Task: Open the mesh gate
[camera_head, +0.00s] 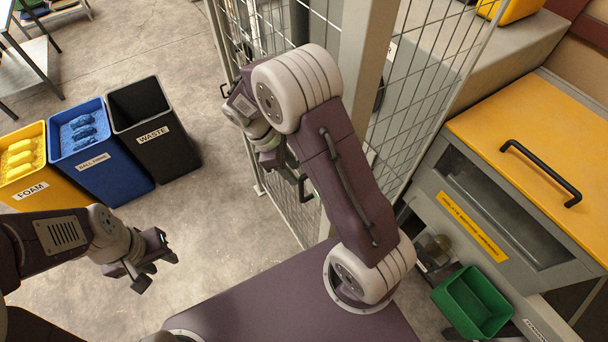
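The mesh gate (285,205) is a grey-framed wire panel at upper centre, running down to the floor beside a thick grey post (366,65). My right gripper (302,187) is close to the mesh and mostly hidden behind the arm link; only a dark finger part shows. Whether it touches the gate cannot be told. My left gripper (146,262) is at lower left, away from the gate, with its fingers apart and nothing between them.
A yellow foam bin (28,187), a blue bin (120,175) and a black waste bin (170,155) stand at left. A fixed mesh panel (425,85), a yellow-lidded machine (545,125) and a green bin (470,305) are at right. The floor between bins and gate is clear.

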